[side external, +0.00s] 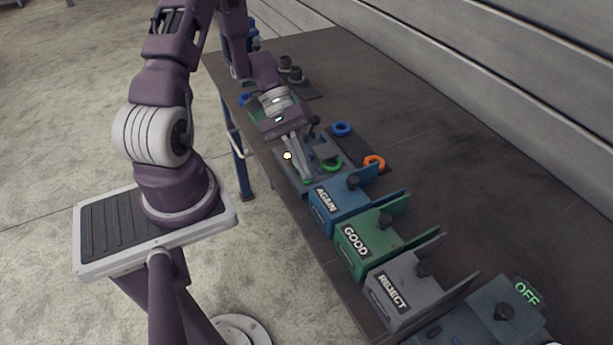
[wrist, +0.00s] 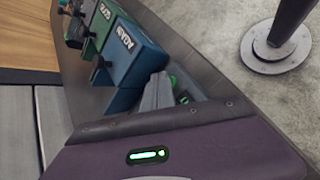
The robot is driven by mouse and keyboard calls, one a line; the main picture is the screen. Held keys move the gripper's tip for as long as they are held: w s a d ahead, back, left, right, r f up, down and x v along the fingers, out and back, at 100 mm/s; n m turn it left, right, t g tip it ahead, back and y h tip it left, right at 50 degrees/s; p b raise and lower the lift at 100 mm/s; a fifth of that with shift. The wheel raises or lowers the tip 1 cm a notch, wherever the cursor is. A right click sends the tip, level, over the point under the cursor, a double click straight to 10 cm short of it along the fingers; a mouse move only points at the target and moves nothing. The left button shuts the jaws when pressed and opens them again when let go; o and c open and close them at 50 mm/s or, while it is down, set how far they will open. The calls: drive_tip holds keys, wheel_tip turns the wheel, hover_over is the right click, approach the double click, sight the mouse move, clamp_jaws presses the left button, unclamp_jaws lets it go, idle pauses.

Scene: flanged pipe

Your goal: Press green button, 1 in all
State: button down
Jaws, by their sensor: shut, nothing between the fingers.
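My gripper (side external: 305,177) is shut and empty, pointing down at the near edge of the grey fixture plate (side external: 290,172). A small green spot, which looks like the green button (side external: 307,182), shows right at the fingertips in the side view. I cannot tell whether the fingers touch it. In the wrist view my gripper (wrist: 160,88) partly covers the fixture, and a small green spot (wrist: 184,100) shows just right of the fingers. A green ring (side external: 332,165) lies on the fixture, just right of the fingers in the side view.
Blue AGAIN (side external: 327,200), green GOOD (side external: 356,241) and grey REJECT (side external: 391,293) boxes stand in a row along the near table edge. A blue ring (side external: 341,129) and an orange ring (side external: 374,162) lie behind. A lit OFF sign (side external: 527,292) is at the right.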

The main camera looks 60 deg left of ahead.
drive_tip(key=shift+r, duration=0.9)
drive_tip(key=shift+r, duration=2.5)
drive_tip(key=s+d+r+m+t+y, duration=0.2)
drive_tip(key=s+d+r+m+y, duration=0.2)
drive_tip(key=r, duration=0.5)
drive_tip(key=s+d+r+m+t+y, duration=0.2)
drive_tip(key=s+d+r+m+y, duration=0.3)
drive_tip(key=r, duration=0.4)
drive_tip(key=shift+s+r+m+t, duration=0.3)
drive_tip(key=shift+s+m, duration=0.3)
drive_tip(key=shift+s, duration=0.15)
